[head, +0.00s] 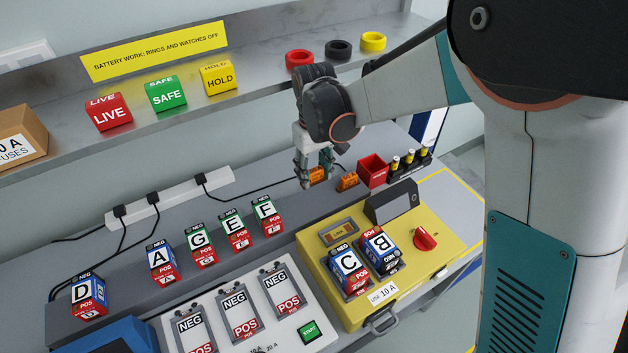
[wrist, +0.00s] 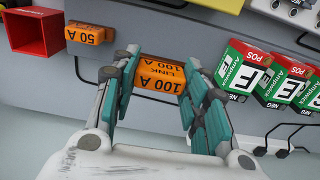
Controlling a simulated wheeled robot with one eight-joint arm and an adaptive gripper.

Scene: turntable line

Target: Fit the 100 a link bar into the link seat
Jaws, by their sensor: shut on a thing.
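The orange 100 A link bar (wrist: 162,75) is between the fingertips of my gripper (wrist: 160,80), its printed face toward the wrist camera. In the head view the link bar (head: 317,175) shows as a small orange patch at the fingertips of my gripper (head: 312,180), over the grey bench behind the yellow unit. My gripper is shut on it. I cannot tell whether the bar touches the bench. The link seat (head: 339,232) is a framed recess marked LINK on the yellow unit's top, left of its dark display. It lies in front of and to the right of my gripper.
The orange 50 A bar (head: 347,181) sits right of my gripper, beside the red bin (head: 373,171). Batteries C (head: 348,272) and B (head: 379,250) stand on the yellow unit (head: 318,262). Battery F (head: 267,217) and others stand left. A shelf (head: 230,98) runs behind my gripper.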

